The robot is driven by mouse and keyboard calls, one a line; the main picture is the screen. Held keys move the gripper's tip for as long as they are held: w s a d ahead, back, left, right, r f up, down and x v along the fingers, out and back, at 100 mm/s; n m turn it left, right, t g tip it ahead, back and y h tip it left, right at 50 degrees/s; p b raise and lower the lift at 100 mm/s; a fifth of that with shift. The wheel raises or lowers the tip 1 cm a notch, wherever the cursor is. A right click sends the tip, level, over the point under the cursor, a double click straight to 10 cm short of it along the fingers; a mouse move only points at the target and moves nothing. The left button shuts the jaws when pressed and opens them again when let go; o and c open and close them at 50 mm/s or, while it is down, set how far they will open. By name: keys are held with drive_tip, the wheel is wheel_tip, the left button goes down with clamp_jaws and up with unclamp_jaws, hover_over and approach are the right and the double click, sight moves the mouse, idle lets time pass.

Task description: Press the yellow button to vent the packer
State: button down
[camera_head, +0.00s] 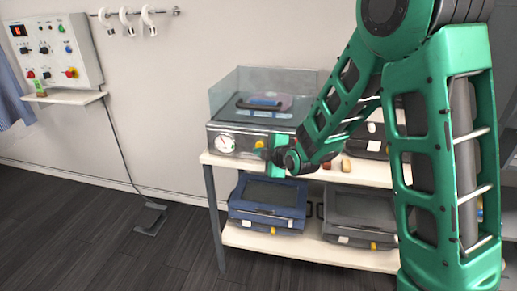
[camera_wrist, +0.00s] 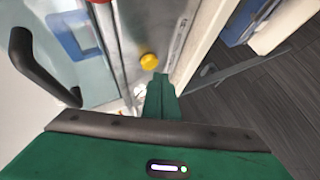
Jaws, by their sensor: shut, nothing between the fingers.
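The packer (camera_head: 233,128) is a box with a clear lid on the top shelf, with a round gauge (camera_head: 225,144) on its metal front. The yellow button (camera_head: 259,145) is on that front, right of the gauge; it also shows in the wrist view (camera_wrist: 149,61). My gripper (camera_head: 268,154) is shut and empty in front of the packer, close to the button. In the wrist view its green fingertips (camera_wrist: 160,78) end just below the button. I cannot tell whether they touch it.
The shelf unit (camera_head: 215,160) holds a blue case (camera_head: 267,197) and a grey case (camera_head: 360,210) below, each with a yellow part. A wall panel (camera_head: 55,50) with several knobs hangs at left, above a small shelf (camera_head: 65,97). A pedal (camera_head: 151,218) lies on clear floor.

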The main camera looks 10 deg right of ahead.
drive_tip(key=shift+s, duration=0.15)
drive_tip(key=shift+s+a, duration=0.35)
drive_tip(key=shift+s, duration=0.4)
drive_tip(key=shift+s+a, duration=0.3)
drive_tip(key=shift+s, duration=0.4)
drive_tip(key=shift+s+a, duration=0.35)
drive_tip(key=shift+s, duration=0.4)
drive_tip(key=s+d+m+g+h, duration=0.2)
drive_tip(key=s+d+m, duration=0.2)
drive_tip(key=d, duration=0.3)
drive_tip(key=s+d+r+m+g+h, duration=0.1)
drive_tip(key=s+d+m, duration=0.25)
drive_tip(key=d, duration=0.35)
drive_tip(key=s+d+m+g+h, duration=0.2)
drive_tip(key=s+d+m, duration=0.25)
drive_tip(key=d, duration=0.35)
drive_tip(key=s+d+r+m+g, duration=0.1)
drive_tip(key=s+m, duration=0.3)
drive_tip(key=s, duration=0.5)
drive_tip(key=s+d+r+m+g+y, duration=0.1)
drive_tip(key=s+d+m+g, duration=0.2)
drive_tip(key=s, duration=0.7)
drive_tip(key=s+d+r+m+g, duration=0.1)
drive_tip(key=s+d+m+g, duration=0.1)
drive_tip(key=s+m, duration=0.3)
drive_tip(key=s+g, duration=0.1)
drive_tip(key=s, duration=0.3)
drive_tip(key=shift+s+d+g, duration=0.2)
drive_tip(key=shift+d+g, duration=0.1)
drive_tip(key=shift+d, duration=0.05)
